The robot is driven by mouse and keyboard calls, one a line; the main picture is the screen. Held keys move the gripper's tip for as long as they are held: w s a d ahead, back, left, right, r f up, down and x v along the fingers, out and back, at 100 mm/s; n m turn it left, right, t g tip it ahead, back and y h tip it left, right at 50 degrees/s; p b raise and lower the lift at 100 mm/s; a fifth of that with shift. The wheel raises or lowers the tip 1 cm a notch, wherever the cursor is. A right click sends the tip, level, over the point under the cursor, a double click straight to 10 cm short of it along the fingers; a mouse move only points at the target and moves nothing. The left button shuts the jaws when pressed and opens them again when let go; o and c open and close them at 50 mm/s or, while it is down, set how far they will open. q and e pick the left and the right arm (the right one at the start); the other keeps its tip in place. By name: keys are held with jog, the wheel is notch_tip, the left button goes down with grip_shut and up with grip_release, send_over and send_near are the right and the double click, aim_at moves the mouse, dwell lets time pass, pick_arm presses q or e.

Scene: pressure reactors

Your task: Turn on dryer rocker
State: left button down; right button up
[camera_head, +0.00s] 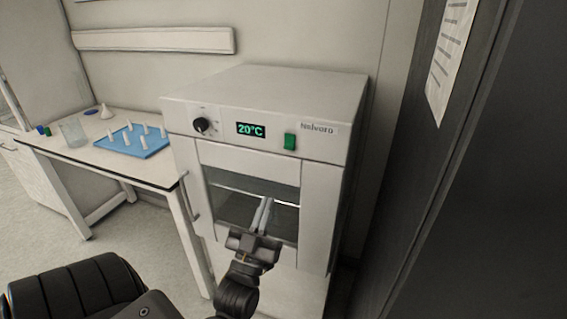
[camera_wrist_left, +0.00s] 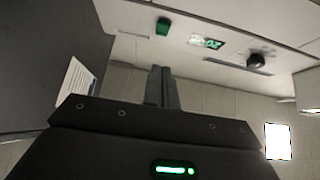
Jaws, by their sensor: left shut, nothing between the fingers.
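The dryer (camera_head: 262,105) is a white cabinet with a windowed door, a black knob (camera_head: 201,125) and a green display (camera_head: 250,129) reading 20°C. Its green rocker (camera_head: 290,141) sits right of the display. The rocker (camera_wrist_left: 162,26) also shows at the top of the left wrist view, left of the display (camera_wrist_left: 207,42). My left gripper (camera_head: 266,203) is in front of the door window, below the rocker and apart from it. Its fingers (camera_wrist_left: 161,70) are together and empty. My right gripper is not in view.
A white side table (camera_head: 98,157) at left holds a blue rack (camera_head: 138,143) with several white pieces and a beaker (camera_head: 73,133). A dark panel (camera_head: 490,200) stands close on the right. The door handle (camera_head: 189,197) projects at the dryer's left.

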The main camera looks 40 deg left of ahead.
aim_at(288, 144)
pick_arm(q)
jog(key=shift+s+r, duration=0.2)
jog(key=shift+r, duration=0.1)
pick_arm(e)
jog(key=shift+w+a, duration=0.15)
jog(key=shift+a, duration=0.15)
pick_arm(q)
jog(key=shift+w+r, duration=0.1)
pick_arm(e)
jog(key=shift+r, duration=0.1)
